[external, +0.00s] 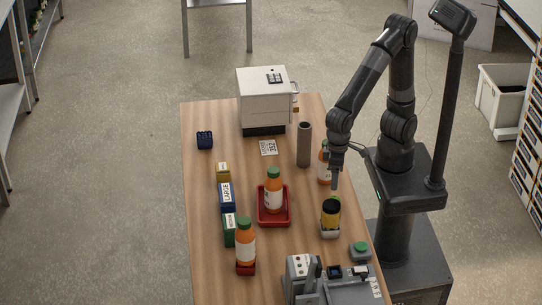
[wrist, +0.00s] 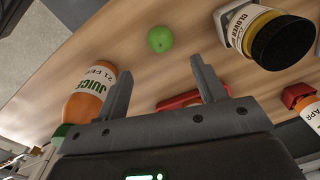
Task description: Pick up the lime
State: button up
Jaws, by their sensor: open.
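The lime (wrist: 160,39) is a small round green fruit on the wooden table in the wrist view. It lies beyond my open fingertips, roughly centred between them and apart from both. I cannot make the lime out clearly in the external view. My gripper (wrist: 160,66) is open and empty. In the external view my gripper (external: 335,178) points down over the right side of the table, just behind a yellow jar with a dark lid (external: 331,211).
The yellow jar (wrist: 262,34) is right of the lime in the wrist view; a juice bottle (wrist: 90,94) is left. A red tray (external: 273,219) holds an orange bottle (external: 273,190). A grey cylinder (external: 304,145) and white machine (external: 263,97) stand farther back. The table's left edge has bare room.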

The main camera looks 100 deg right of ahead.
aim_at(335, 197)
jog(key=f, duration=0.9)
jog(key=shift+s+a+f, duration=0.15)
jog(key=shift+a+f, duration=0.05)
jog(key=shift+a, duration=0.1)
jog(key=c, duration=1.1)
